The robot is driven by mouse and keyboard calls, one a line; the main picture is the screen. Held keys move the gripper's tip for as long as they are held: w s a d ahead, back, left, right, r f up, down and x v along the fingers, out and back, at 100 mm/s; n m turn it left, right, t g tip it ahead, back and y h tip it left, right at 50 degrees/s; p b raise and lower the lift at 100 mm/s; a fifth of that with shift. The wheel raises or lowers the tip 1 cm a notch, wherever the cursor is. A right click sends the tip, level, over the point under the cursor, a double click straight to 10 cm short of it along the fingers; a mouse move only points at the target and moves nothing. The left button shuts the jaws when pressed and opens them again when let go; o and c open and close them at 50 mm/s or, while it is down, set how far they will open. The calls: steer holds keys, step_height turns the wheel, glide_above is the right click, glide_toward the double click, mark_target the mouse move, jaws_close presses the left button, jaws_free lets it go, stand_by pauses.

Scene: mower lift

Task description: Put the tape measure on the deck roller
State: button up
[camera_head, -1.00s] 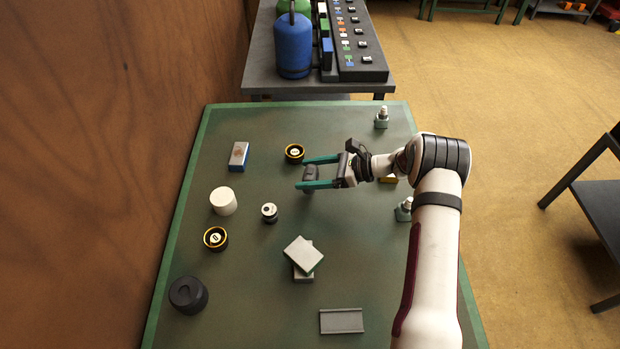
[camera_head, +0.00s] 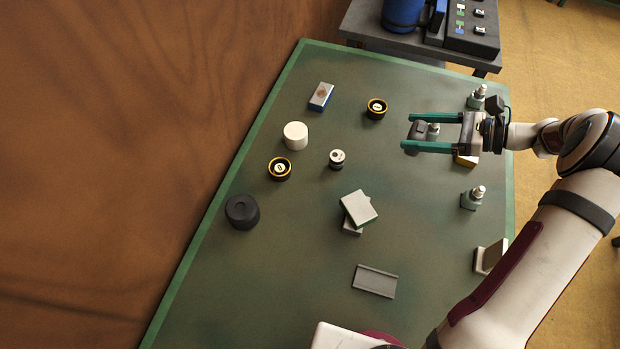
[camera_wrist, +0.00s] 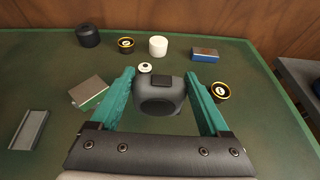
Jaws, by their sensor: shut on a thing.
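My gripper (camera_head: 405,134) has its two green fingers closed on the sides of a dark grey, rounded case that looks like the tape measure (camera_head: 418,131). In the wrist view the case (camera_wrist: 160,97) sits between the fingertips, its round face toward the camera and a dark tab on top. It seems held above the green table. The deck roller is not certain: a white cylinder (camera_head: 295,136) and a wider black cylinder (camera_head: 242,212) both stand on the table to the left of my gripper.
Two yellow-rimmed black cups (camera_head: 377,108) (camera_head: 279,169), a blue-and-grey block (camera_head: 321,96), a small white-topped part (camera_head: 337,159), stacked grey plates (camera_head: 359,208) and a grey channel (camera_head: 375,281) lie around. Upright pegs (camera_head: 472,198) line the right edge. The table's middle has free room.

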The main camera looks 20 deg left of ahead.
steer(key=s+a+r+n+g, duration=0.3)
steer(key=s+a+n+g, duration=0.3)
steer(key=a, duration=0.7)
steer(key=n+g+h, duration=0.4)
steer(key=g, duration=0.1)
glide_above(239, 207)
step_height(239, 207, down, 9)
steer(key=shift+r, duration=0.15)
